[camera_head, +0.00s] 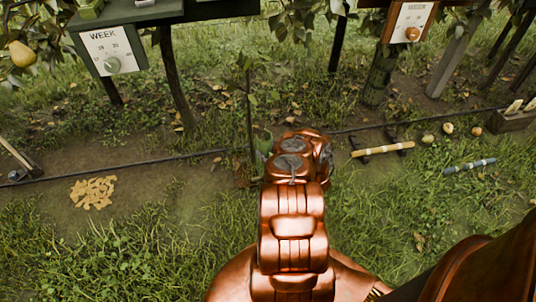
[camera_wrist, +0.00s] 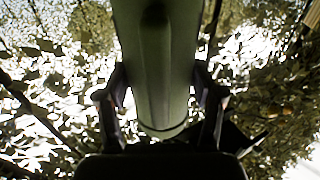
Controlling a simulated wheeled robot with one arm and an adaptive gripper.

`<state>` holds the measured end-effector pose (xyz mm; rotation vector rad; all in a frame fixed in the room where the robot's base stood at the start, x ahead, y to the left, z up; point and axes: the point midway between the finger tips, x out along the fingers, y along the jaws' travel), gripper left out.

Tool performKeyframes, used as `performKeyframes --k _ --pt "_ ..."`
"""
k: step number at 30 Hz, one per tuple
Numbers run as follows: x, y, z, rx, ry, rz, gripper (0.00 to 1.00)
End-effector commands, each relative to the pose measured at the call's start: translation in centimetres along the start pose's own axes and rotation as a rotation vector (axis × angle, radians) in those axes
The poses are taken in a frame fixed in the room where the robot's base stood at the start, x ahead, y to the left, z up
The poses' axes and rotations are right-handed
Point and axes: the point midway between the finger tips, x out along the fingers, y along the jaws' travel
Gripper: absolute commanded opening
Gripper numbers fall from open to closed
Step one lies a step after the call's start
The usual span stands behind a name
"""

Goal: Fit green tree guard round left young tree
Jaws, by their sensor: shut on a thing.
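The green tree guard (camera_head: 263,139) shows in the head view as a small piece just left of my arm's copper end, which hides the rest. In the wrist view the guard (camera_wrist: 160,60) is a long green tube or trough filling the middle. My gripper (camera_wrist: 162,95) is shut on it, with a dark finger on each side. A thin young tree (camera_head: 249,95) with few leaves stands at the guard's left in the head view. The guard is upright or nearly so, close beside the stem. I cannot tell whether it reaches round the stem.
A black hose (camera_head: 120,166) runs along the soil strip. Wood chips (camera_head: 93,192) lie at left. A wooden-handled tool (camera_head: 383,149), a blue-and-white rod (camera_head: 470,165) and loose pears (camera_head: 448,128) lie at right. A WEEK dial box (camera_head: 112,52) stands at upper left.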

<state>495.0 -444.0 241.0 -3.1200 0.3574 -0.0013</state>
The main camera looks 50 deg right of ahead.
Motion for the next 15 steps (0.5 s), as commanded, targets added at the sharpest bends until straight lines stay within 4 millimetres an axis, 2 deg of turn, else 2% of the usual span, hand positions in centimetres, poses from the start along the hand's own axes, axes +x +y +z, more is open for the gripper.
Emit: performKeyframes --k 15 --pt "2.4 -0.1 1.1 -0.003 0.000 -0.003 0.29"
